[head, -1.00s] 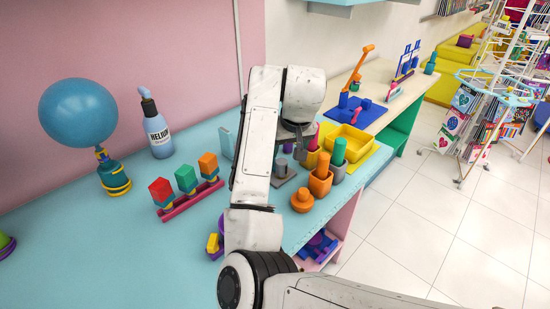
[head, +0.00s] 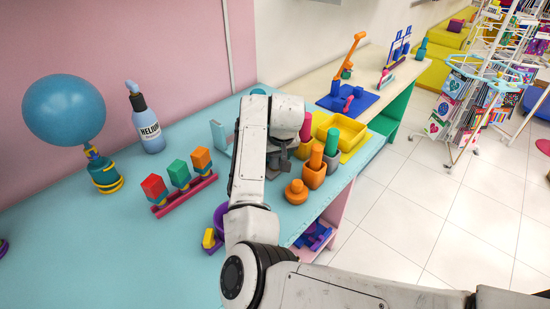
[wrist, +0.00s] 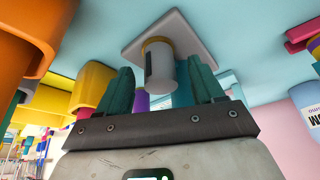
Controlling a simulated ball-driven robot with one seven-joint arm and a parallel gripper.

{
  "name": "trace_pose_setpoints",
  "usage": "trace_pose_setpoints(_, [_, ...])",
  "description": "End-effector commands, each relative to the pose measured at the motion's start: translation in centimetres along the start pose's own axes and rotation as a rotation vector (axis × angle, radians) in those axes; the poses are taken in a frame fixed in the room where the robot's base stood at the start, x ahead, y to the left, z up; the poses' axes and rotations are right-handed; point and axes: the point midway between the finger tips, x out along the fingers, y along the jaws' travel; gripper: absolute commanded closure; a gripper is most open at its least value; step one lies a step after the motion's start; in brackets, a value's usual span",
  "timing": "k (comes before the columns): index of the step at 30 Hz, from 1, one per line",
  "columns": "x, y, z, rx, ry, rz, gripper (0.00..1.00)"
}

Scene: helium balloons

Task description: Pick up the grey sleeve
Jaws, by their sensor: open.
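The grey sleeve (wrist: 160,66) is a short cylinder with a yellow band at its base, standing on a pale grey square plate (wrist: 190,42) in the wrist view. My gripper (wrist: 161,72) is open, with one teal finger on each side of the sleeve. I cannot tell whether either finger touches it. In the head view my gripper (head: 278,154) is down over the grey plate and mostly hides the sleeve.
A rack with red, green and orange blocks (head: 180,177) lies to the left. A blue balloon (head: 64,110) and helium bottle (head: 147,124) stand farther left.

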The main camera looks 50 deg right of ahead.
Motion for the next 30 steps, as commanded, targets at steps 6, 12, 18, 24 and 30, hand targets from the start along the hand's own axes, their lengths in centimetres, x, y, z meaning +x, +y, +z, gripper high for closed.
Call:
trace_pose_setpoints(6, [0.83, -0.01, -0.01, 0.001, 0.001, 0.000, 0.33])
trace_pose_setpoints(12, [0.80, -0.01, -0.01, 0.001, 0.001, 0.000, 0.41])
trace_pose_setpoints(18, [0.79, -0.01, -0.02, 0.000, 0.001, 0.000, 0.60])
trace_pose_setpoints(24, [0.78, -0.01, -0.02, 0.000, 0.001, 0.000, 0.79])
trace_pose_setpoints(30, [0.77, -0.02, -0.03, 0.000, 0.001, 0.000, 0.92])
